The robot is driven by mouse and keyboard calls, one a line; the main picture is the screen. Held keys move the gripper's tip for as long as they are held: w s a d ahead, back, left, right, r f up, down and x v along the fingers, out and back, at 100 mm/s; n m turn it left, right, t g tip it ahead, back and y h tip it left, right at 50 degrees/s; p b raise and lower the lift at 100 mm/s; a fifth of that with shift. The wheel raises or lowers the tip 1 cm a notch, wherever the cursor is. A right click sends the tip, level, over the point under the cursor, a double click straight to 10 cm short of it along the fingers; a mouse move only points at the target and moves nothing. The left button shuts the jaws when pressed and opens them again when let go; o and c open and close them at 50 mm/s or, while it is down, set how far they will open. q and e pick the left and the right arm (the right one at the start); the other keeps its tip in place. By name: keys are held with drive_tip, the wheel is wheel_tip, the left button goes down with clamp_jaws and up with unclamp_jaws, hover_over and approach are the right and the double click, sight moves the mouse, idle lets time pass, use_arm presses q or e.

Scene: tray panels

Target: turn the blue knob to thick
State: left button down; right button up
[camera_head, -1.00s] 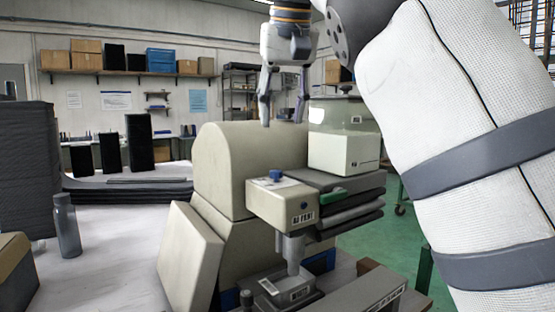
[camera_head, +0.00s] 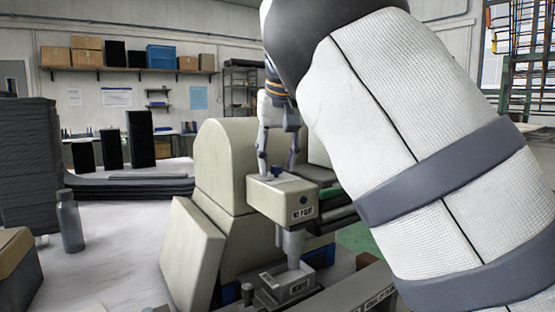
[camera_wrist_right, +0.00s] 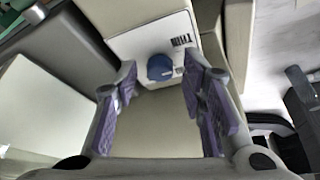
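The blue knob (camera_head: 277,172) sits on the top face of a beige box-shaped head (camera_head: 268,200) on the machine. In the right wrist view the knob (camera_wrist_right: 160,67) stands on a white label plate (camera_wrist_right: 135,42) with dark lettering that seems to read THIN. My right gripper (camera_head: 277,166) points down just above the knob, one finger on each side. In the wrist view its purple-padded fingers are wide apart, with a gap between each pad and the knob. My left gripper is not in view.
The beige machine body (camera_head: 224,165) rises behind the head. A grey water bottle (camera_head: 69,222) and a cardboard box (camera_head: 17,268) stand on the table at left. My right arm covers much of the right side, hiding most of the stacked trays.

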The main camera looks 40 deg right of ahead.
clamp_jaws()
drive_tip(key=m, duration=0.2)
drive_tip(key=m+g+h, duration=0.1)
drive_tip(key=m, duration=0.1)
drive_tip(key=shift+w+a+m+h, duration=0.2)
drive_tip(key=shift+m+h, duration=0.1)
drive_tip(key=shift+m, duration=0.1)
drive_tip(key=m+g, duration=0.1)
drive_tip(key=m, duration=0.1)
drive_tip(key=m+b, duration=0.1)
drive_tip(key=m, duration=0.1)
drive_tip(key=shift+w+f+g+h, duration=0.2)
drive_tip(key=shift+g+h, duration=0.1)
drive_tip(key=shift+g, duration=0.1)
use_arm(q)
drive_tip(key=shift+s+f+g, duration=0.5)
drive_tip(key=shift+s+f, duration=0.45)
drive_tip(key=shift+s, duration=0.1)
use_arm(e)
drive_tip(key=shift+r+m+g, duration=0.15)
drive_tip(key=shift+m+g, duration=0.35)
drive_tip(key=shift+m, duration=1)
